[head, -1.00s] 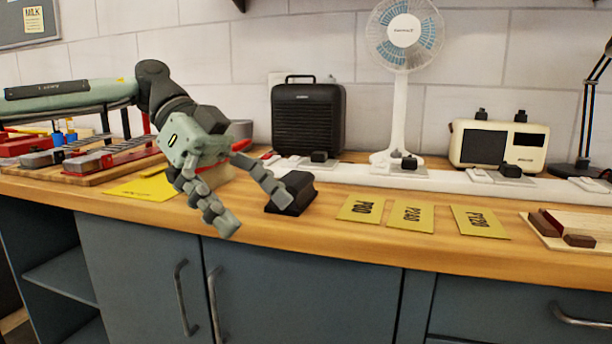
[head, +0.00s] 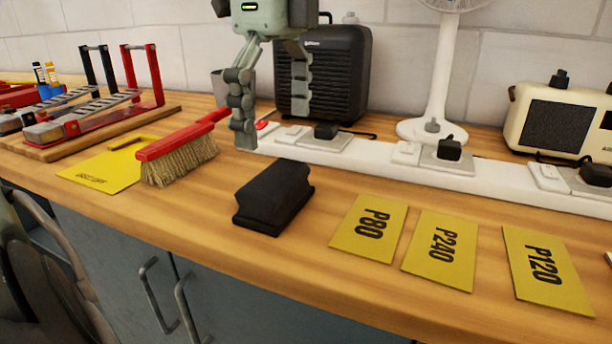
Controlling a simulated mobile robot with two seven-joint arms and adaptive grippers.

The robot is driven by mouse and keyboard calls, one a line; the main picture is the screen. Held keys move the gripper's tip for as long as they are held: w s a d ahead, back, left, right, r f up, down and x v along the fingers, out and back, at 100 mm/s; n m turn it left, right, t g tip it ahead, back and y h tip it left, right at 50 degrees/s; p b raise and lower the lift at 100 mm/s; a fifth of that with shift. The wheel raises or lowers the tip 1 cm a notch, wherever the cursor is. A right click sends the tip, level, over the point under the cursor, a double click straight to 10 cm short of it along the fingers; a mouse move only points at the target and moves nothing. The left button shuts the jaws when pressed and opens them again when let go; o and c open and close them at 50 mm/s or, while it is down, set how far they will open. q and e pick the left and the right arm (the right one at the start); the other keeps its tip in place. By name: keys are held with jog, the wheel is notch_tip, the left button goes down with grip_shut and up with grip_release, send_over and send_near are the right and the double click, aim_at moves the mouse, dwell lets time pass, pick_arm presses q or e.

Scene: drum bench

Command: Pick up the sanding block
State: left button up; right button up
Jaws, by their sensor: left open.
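The sanding block (head: 272,196) is a black block with a raised grip on top. It lies on the wooden bench (head: 215,225), left of the yellow P80 card (head: 368,228). My left gripper (head: 272,125) hangs above the bench beyond the block, fingers pointing down and spread apart. It is open and empty, and it appears clear of the block. My right gripper is out of view.
A white power strip (head: 385,158) with plugs runs behind. A black heater (head: 335,75) stands at the back.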

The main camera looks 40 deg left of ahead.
aim_at(275, 174)
pick_arm(q)
jog(key=f, duration=0.4)
jog(key=s+f, duration=0.1)
jog(key=f, duration=0.1)
jog(key=shift+f, duration=0.8)
jog(key=shift+w, duration=0.1)
jog(key=c, duration=1.2)
